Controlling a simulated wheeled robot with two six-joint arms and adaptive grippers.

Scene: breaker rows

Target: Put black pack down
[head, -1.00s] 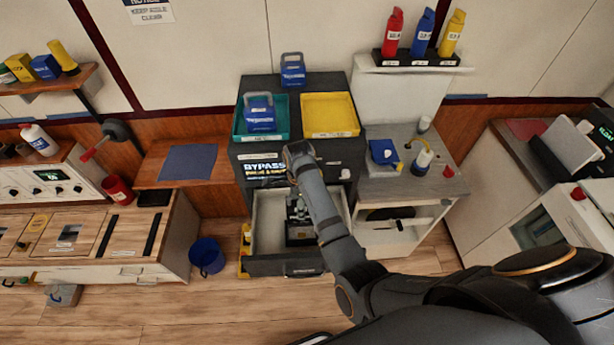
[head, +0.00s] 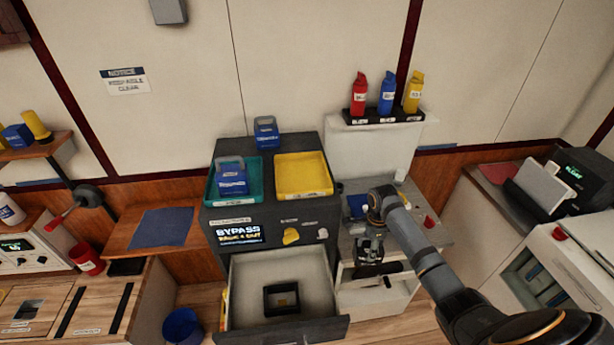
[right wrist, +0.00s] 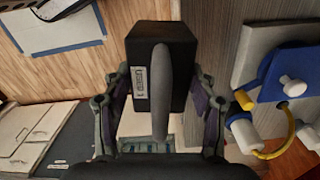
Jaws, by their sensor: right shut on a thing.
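My right gripper (head: 370,250) is shut on the black pack (head: 376,270) and holds it to the right of the open drawer (head: 336,327), in front of the grey side bench (head: 437,236). In the right wrist view the black pack (right wrist: 140,50), with a white label, sits between the two fingers of the right gripper (right wrist: 160,85). A grey bar covers part of its face. The drawer holds a black square frame (head: 268,300) on its floor. Contact below the pack cannot be told. My left gripper is out of view.
The dark cabinet (head: 215,222) carries a teal tray (head: 211,190) with a blue pack (head: 231,177) and an empty yellow tray (head: 303,174). Bottles stand on a shelf (head: 385,118) behind the bench. A blue item with a yellow cable (right wrist: 285,140) lies near the gripper.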

